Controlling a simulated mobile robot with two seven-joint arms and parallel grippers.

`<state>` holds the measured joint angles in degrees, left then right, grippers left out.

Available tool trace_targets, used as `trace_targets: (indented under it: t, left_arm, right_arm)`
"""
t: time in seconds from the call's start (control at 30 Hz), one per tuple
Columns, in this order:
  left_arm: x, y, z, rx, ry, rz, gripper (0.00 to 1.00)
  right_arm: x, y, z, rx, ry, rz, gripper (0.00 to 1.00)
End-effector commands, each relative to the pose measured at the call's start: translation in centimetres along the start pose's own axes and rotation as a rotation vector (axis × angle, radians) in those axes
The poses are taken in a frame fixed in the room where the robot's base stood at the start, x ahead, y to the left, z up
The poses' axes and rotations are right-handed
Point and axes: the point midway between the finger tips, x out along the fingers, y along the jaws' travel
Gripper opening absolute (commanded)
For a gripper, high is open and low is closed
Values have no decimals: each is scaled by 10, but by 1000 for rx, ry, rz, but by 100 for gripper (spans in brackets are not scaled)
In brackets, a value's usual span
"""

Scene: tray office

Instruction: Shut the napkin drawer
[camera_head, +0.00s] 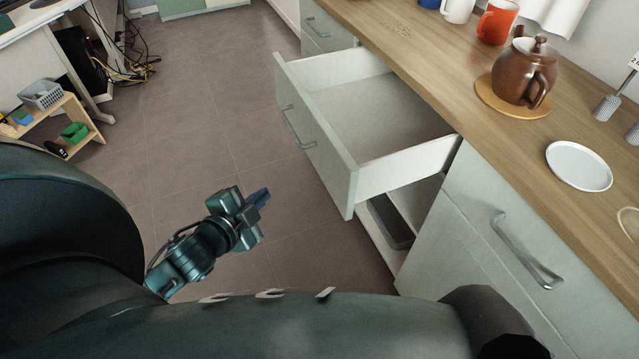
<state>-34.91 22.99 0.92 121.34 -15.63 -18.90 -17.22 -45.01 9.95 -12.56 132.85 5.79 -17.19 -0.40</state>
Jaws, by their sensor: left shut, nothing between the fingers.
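The drawer (318,142) is pulled well out of the counter and looks empty inside. Its pale front faces left and carries a metal bar handle (296,127). No napkins or label show on it. My left gripper (260,197) is shut and empty, over the floor to the lower left of the drawer front. A gap lies between the gripper and the drawer; they do not touch. My right gripper is not in view.
The wooden countertop (430,50) holds a brown teapot (520,72), a white plate (579,166) and several cups. Below the drawer is an open compartment with a dark bin (391,222). A closed drawer (510,230) is at right. Floor left of the drawer is clear.

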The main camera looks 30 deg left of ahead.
Motion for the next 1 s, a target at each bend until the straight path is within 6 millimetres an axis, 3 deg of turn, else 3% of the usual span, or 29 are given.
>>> trace_targets:
  t: [0.13, 0.3, 0.6, 0.77, 1.0]
  left_arm:
    - [1, -14, -4, 272, 250, -69, 0]
    - [-15, -13, -11, 532, 537, -107, 0]
    - [-40, -5, -13, 711, 788, -115, 0]
    - [-31, -3, -24, 714, 798, -119, 0]
    - [4, 4, -58, 714, 798, -121, 0]
  right_arm:
    - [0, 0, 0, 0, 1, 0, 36]
    - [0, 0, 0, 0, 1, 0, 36]
    - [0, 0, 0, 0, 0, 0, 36]
    - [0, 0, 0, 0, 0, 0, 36]
    - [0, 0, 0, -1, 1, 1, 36]
